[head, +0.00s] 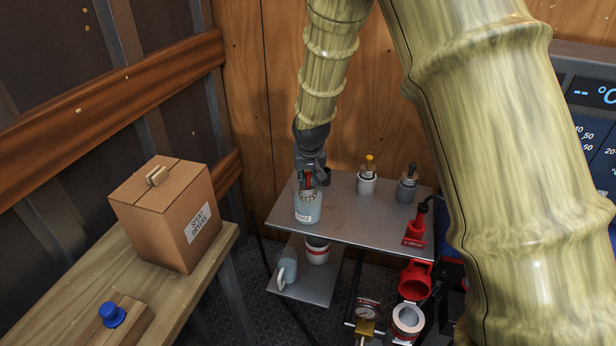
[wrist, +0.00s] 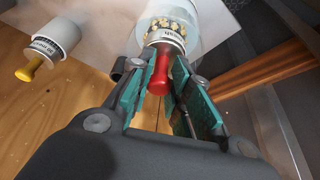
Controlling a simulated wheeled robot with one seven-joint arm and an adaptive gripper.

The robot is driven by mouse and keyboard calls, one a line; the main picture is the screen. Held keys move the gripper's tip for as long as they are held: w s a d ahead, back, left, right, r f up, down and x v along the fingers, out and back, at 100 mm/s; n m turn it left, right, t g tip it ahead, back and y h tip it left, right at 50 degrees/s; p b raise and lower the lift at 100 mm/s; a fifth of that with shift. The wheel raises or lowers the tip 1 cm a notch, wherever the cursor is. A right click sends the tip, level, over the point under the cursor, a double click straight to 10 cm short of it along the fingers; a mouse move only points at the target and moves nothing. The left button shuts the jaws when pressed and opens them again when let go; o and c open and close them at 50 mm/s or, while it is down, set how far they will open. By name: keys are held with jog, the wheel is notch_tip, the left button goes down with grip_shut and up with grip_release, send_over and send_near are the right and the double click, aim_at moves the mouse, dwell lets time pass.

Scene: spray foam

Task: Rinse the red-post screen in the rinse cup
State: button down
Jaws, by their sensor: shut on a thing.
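My gripper (head: 309,184) is over the left part of the grey metal table and is shut on the red post (wrist: 160,72) of the red-post screen. The screen (wrist: 167,34) is a pale, labelled ring with yellowish bits on top. In the wrist view it lies within the outline of the clear rinse cup (wrist: 205,22). In the head view the pale blue, labelled rinse cup (head: 308,213) stands directly below my gripper, and the screen is at its mouth. How deep the screen sits, and whether it touches the wall, I cannot tell.
A white cup with a yellow post (head: 366,183) and a grey cup with a dark post (head: 407,188) stand to the right. A red-handled tool (head: 416,230) is at the table's right edge. A lower shelf (head: 308,287) holds two cups. A cardboard box (head: 168,212) stands left.

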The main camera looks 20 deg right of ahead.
jog(key=shift+r+p, duration=0.35)
jog(key=shift+r, duration=0.25)
jog(key=shift+f, duration=0.15)
jog(key=shift+f+b, duration=0.55)
jog(key=shift+f, duration=0.85)
jog(key=shift+r, duration=0.15)
jog(key=shift+r+p, duration=1.25)
jog(key=shift+r, duration=0.15)
jog(key=shift+f, duration=0.15)
